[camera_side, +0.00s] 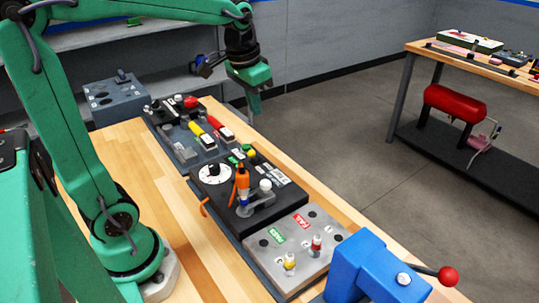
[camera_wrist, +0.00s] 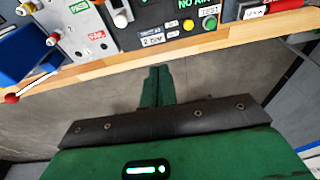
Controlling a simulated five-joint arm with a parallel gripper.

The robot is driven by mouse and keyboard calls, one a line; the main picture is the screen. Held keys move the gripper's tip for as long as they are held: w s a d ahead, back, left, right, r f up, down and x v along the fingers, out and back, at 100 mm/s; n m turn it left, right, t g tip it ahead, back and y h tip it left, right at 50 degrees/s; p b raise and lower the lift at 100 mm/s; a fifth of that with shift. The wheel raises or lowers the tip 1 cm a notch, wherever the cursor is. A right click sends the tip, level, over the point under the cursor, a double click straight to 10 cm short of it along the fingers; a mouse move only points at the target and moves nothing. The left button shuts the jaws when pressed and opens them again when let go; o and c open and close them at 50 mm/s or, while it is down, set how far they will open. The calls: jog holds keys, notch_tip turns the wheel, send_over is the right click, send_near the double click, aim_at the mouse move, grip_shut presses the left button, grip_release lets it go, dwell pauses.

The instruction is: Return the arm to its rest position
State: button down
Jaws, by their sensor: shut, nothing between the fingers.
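My green arm rises from its base on the left of the wooden bench, in the side view. My gripper (camera_side: 254,103) hangs from the end of the arm, pointing down, high near the bench's far edge. It is shut, with nothing between its fingers. In the wrist view my gripper (camera_wrist: 157,72) shows its green fingers together, over the grey floor just beyond the bench edge (camera_wrist: 120,70). It touches nothing that I can see.
On the bench stand a black panel with a white dial (camera_side: 212,173), an orange-handled tool (camera_side: 242,183), a grey PASS/FAIL plate (camera_side: 292,262) and a blue vise-like block (camera_side: 375,270) with a red knob. Another table (camera_side: 470,62) stands at the right. Open floor lies between.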

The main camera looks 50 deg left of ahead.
jog(key=s+d+f+t, duration=0.1)
jog(key=s+d, duration=0.2)
jog(key=s, duration=0.3)
jog(key=s+d+f+t, duration=0.1)
jog(key=s+d+t, duration=0.1)
jog(key=s, duration=0.5)
jog(key=shift+d, duration=0.55)
dwell(0.3)
